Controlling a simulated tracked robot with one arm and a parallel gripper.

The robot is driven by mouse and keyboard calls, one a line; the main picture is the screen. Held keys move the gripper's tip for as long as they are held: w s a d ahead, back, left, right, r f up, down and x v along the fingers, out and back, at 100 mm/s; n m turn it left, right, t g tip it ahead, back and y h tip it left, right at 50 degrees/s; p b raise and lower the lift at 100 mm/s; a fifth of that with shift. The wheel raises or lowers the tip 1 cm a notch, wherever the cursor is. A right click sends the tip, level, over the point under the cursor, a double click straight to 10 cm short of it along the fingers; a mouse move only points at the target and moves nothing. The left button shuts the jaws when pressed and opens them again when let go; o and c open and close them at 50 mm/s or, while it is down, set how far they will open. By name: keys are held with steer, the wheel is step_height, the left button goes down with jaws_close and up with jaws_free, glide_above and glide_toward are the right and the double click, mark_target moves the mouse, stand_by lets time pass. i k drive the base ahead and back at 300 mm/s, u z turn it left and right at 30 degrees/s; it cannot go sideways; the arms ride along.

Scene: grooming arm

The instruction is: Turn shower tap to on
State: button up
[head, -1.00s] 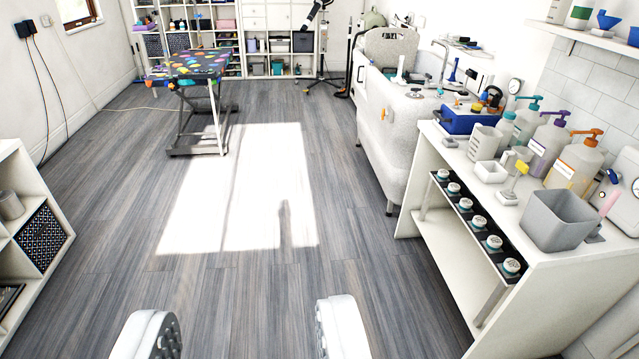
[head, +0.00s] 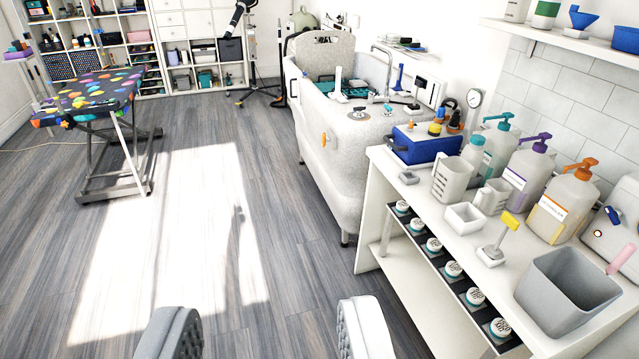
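The grey speckled grooming tub (head: 335,165) stands ahead, right of the picture's middle. A curved chrome spout (head: 388,62) rises at its right side. Several small fittings sit on the tub's near deck, among them a dark round one with an orange part (head: 359,114). They are too small to tell which is the shower tap or how it is set. An orange handle (head: 324,139) is on the tub's left outer side. My gripper (head: 268,328) is open and empty at the bottom, its two pads wide apart, over the floor and well short of the tub.
A white counter (head: 410,205) with pump bottles (head: 558,205), a blue box (head: 418,146) and a grey bin (head: 565,292) fills the right. A grooming table (head: 95,95) stands far left. Wooden floor (head: 250,230) is clear between them.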

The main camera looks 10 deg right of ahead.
mark_target(387, 109)
steer(key=z, duration=0.3)
steer(key=i, duration=2.35)
steer(key=u, duration=0.55)
steer(key=i, duration=1.95)
steer(key=z, duration=0.55)
